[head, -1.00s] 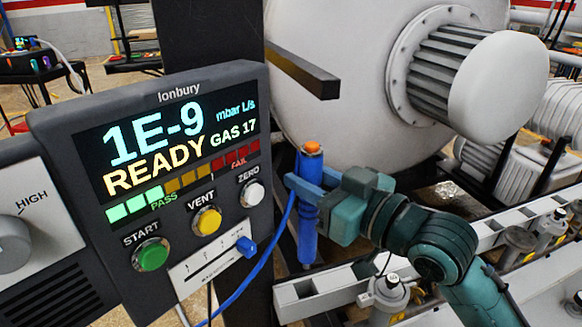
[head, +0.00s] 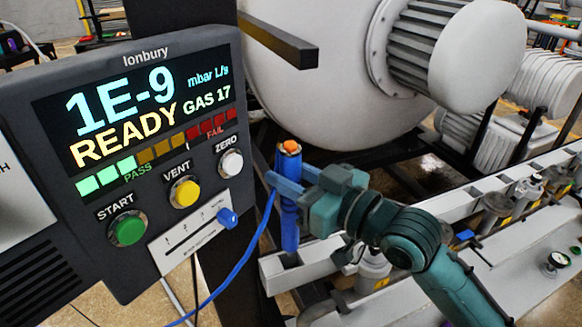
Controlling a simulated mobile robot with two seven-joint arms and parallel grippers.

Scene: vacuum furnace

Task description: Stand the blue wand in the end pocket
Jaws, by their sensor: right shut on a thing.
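The blue wand (head: 290,232), with an orange button on top, stands upright at the near end of a pale rail (head: 310,264). My right gripper (head: 286,188) is shut on the wand's upper part, from the right. The wand's lower end meets the dark opening of the end pocket (head: 287,261); I cannot tell how deep it sits. A blue cable (head: 244,262) runs from near the wand down to the left. My left gripper is out of view.
The leak detector panel (head: 150,140), reading 1E-9 READY, stands close at the left. A dark bar (head: 278,42) juts out above the wand. The large pale furnace vessel (head: 320,90) is behind. Valves (head: 495,203) line the rail at right.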

